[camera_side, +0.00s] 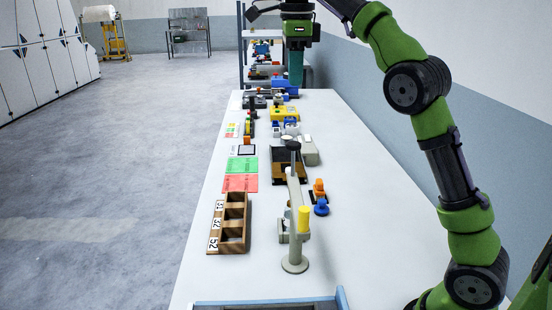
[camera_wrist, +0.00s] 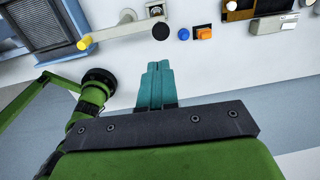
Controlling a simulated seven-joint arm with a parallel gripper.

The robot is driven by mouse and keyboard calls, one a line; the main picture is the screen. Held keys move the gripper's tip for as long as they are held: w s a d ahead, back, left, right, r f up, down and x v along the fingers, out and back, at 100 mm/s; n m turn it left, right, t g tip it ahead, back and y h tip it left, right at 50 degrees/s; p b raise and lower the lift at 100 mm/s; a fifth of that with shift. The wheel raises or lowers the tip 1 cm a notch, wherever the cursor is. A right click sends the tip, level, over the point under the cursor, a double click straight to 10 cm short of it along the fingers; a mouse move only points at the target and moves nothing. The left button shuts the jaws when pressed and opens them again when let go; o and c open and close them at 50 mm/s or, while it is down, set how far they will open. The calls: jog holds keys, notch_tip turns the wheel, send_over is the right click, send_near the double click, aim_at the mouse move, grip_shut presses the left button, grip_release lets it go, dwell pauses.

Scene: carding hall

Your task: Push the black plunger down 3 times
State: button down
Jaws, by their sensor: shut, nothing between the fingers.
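The black plunger (camera_side: 292,144) is a dark round cap that appears to top a tall pale post in the side view. In the wrist view a black disc (camera_wrist: 160,31) that looks like the same cap lies just beyond my fingertips. My gripper (camera_side: 295,82) is shut and empty, its teal fingers pointing down, with a clear gap in the side view between the tips and the cap. The closed fingers also show in the wrist view (camera_wrist: 158,66). I cannot tell how exactly they line up over the cap.
A grey stand with a yellow handle (camera_side: 304,220) is nearer the camera. A blue knob (camera_side: 321,208) and an orange piece (camera_side: 319,187) lie to the right. A wooden tray (camera_side: 233,224) sits left, and red and green mats (camera_side: 241,183) lie beyond it. The table's right front is clear.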

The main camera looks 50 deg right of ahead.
dwell(0.4)
send_near(294, 144)
notch_tip(294, 144, down, 7)
jog(key=shift+w+r, duration=0.1)
dwell(0.6)
notch_tip(294, 144, down, 8)
jog(key=shift+r, duration=0.1)
dwell(0.3)
jog(key=r, duration=1.4)
jog(key=shift+a+r, duration=0.25)
